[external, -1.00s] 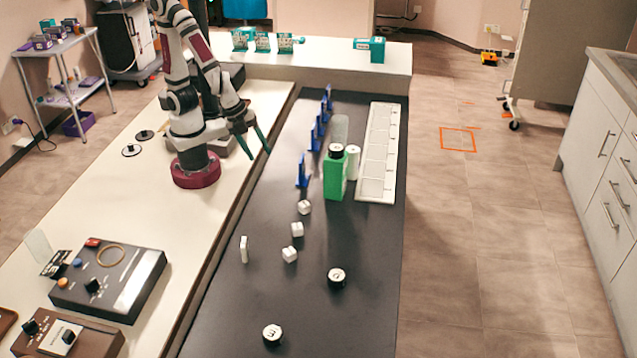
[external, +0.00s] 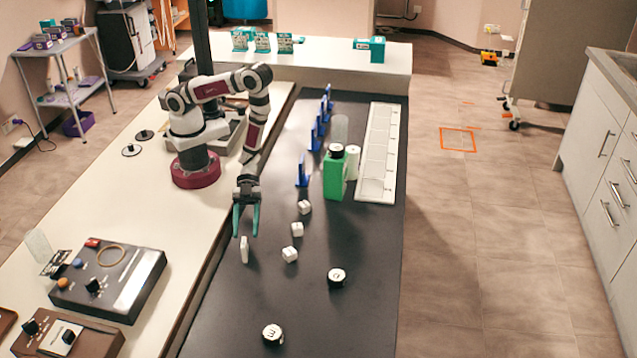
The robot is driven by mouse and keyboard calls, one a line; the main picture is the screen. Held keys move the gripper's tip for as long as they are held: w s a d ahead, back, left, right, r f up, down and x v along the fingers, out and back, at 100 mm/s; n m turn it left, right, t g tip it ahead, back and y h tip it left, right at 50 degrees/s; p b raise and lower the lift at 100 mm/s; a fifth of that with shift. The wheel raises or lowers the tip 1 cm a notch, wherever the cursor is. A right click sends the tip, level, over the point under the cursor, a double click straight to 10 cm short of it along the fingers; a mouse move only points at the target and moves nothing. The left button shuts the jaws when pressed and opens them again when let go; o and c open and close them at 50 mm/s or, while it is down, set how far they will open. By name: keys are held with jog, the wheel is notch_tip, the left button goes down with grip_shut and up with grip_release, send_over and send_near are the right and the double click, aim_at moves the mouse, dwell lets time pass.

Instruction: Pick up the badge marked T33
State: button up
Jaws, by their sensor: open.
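My gripper (external: 246,233) is open and points down over the near-left part of the dark table. Its two teal fingers are spread with nothing held between them. A small white upright piece (external: 244,251) stands on the table just below the fingertips. From this view I cannot tell whether the fingers are above it or behind it. It looks like a thin badge or card seen nearly edge-on. The mark T33 is not readable on anything in view.
White cubes (external: 290,254) lie right of the gripper. Black-and-white round pieces (external: 336,276) sit nearer the front. A green bottle (external: 335,176), blue stands (external: 302,172) and a white sectioned tray (external: 392,125) are farther back. The dark table's front right is clear.

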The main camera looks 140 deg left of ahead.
aim_at(245, 248)
jog(key=x, duration=0.5)
jog(key=shift+w+d+f, duration=0.2)
jog(key=shift+d+f, duration=0.05)
jog(key=shift+f, duration=0.1)
grip_shut()
